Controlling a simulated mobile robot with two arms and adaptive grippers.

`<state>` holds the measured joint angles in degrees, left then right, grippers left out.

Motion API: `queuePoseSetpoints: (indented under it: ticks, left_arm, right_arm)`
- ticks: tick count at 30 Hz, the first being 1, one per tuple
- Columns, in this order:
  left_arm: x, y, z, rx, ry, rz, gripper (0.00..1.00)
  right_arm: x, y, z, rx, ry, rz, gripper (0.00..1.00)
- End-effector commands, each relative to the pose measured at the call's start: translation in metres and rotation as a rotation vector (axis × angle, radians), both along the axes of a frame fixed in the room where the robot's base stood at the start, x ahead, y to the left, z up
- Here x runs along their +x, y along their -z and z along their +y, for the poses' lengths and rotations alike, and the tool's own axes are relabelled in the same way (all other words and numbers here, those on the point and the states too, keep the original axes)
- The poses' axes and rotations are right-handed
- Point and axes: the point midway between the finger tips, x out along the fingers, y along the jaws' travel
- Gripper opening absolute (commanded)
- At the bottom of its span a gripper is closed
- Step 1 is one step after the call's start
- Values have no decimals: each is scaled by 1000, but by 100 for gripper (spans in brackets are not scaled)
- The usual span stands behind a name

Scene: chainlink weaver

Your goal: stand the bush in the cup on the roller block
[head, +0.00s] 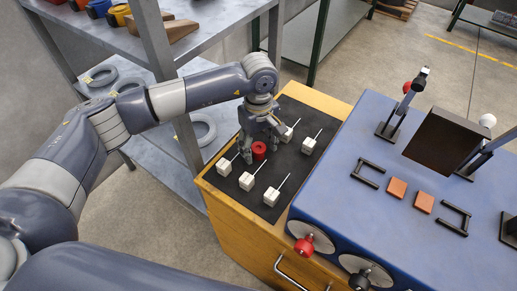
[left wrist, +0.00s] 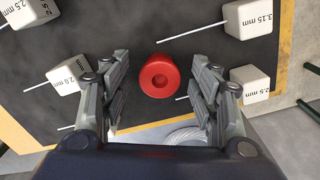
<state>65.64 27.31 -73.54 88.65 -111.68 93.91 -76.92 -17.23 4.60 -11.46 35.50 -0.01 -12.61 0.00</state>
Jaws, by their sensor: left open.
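The red bush (head: 259,151), a short cylinder with a hole in its top, stands upright on the black mat (head: 290,185). It also shows in the left wrist view (left wrist: 159,80), between the two fingers and toward their tips. My left gripper (head: 261,143) is open around or just above the bush; I cannot tell if either finger touches it. In the left wrist view, dark gaps separate the bush from both fingers. I cannot clearly make out the roller block or its cup. My right gripper is not in view.
White blocks with thin pins, such as one at the front (head: 271,197), stand around the bush. One beside the right finger (left wrist: 249,84) is marked 2.5 mm. The blue machine (head: 350,185), with levers, brackets and orange squares, stands right of the mat. Grey shelves are at left.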

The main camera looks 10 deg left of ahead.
Motion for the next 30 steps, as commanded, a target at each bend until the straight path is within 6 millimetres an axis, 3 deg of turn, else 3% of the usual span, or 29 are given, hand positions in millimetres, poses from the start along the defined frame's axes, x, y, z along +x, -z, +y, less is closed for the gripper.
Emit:
queuePoseSetpoints:
  ticks: [3, 9, 20, 30]
  left_arm:
    - [0, 0, 0, 0, 1, 0, 54]
    - [0, 0, 0, 0, 1, 0, 9]
    - [0, -5, 0, 0, 1, -1, 5]
    - [1, -66, -1, -1, 2, -4, 5]
  right_arm:
    - [1, 0, 5, 6, 1, -2, 47]
    - [2, 0, 6, 7, 2, -3, 47]
    - [2, 1, 1, 2, 1, -3, 47]
    - [2, 14, -2, -3, -1, -3, 47]
